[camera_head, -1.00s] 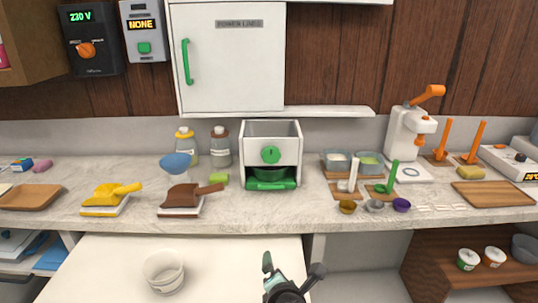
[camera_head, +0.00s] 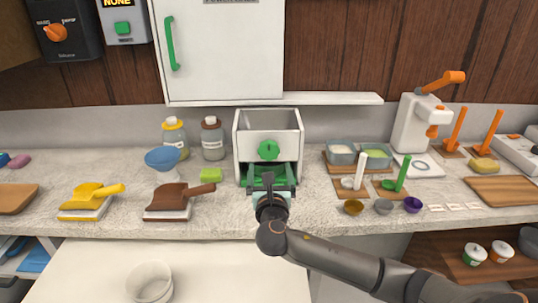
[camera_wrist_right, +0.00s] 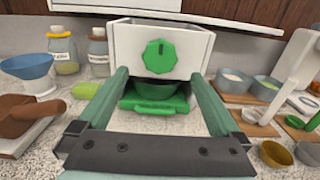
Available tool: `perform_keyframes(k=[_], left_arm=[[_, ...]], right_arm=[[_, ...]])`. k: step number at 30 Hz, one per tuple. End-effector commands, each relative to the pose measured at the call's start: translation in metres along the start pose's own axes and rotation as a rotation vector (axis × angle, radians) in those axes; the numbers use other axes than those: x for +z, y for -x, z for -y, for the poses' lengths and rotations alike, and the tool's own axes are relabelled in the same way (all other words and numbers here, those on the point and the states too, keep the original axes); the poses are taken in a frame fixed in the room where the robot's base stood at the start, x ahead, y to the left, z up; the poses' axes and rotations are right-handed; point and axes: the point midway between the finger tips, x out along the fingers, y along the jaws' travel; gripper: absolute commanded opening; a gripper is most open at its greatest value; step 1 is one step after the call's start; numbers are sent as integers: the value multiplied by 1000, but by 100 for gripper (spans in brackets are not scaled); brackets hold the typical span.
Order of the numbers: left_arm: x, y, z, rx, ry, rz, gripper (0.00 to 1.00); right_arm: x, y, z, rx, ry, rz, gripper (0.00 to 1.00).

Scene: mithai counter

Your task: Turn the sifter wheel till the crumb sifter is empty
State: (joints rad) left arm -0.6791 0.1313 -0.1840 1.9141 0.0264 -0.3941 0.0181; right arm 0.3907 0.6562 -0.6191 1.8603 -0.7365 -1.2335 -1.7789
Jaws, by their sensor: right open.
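The crumb sifter (camera_head: 268,122) is a white box with an open top, standing on the counter at the middle. Its green sifter wheel (camera_head: 268,150) is on the front face; it also shows in the right wrist view (camera_wrist_right: 160,56). Below the wheel, a green bowl (camera_wrist_right: 157,89) sits on a green tray (camera_wrist_right: 156,104) in the sifter's lower opening. My right gripper (camera_head: 270,178) is open in front of the sifter, below the wheel and apart from it. Its two fingers (camera_wrist_right: 160,95) frame the sifter in the wrist view, with nothing between them. My left gripper is out of view.
Left of the sifter are a green block (camera_head: 211,175), a blue funnel (camera_head: 162,159), two jars and brown and yellow scoops. To the right are two small bins (camera_head: 341,153), upright tools and small cups (camera_head: 383,207). A cabinet (camera_head: 222,50) hangs above.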

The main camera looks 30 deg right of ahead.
Motion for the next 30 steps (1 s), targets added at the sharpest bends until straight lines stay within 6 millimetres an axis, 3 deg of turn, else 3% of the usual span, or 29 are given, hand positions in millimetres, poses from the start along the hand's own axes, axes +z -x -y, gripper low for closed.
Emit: perform_keyframes(k=[6,12,25,30], left_arm=[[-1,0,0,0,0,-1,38],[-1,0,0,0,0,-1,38],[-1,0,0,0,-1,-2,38],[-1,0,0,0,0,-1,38]], right_arm=[[0,-41,0,-3,-2,0,100],[0,-63,0,-1,-1,0,100],[0,-71,0,0,-2,-1,100],[0,-71,0,0,-2,-1,82]])
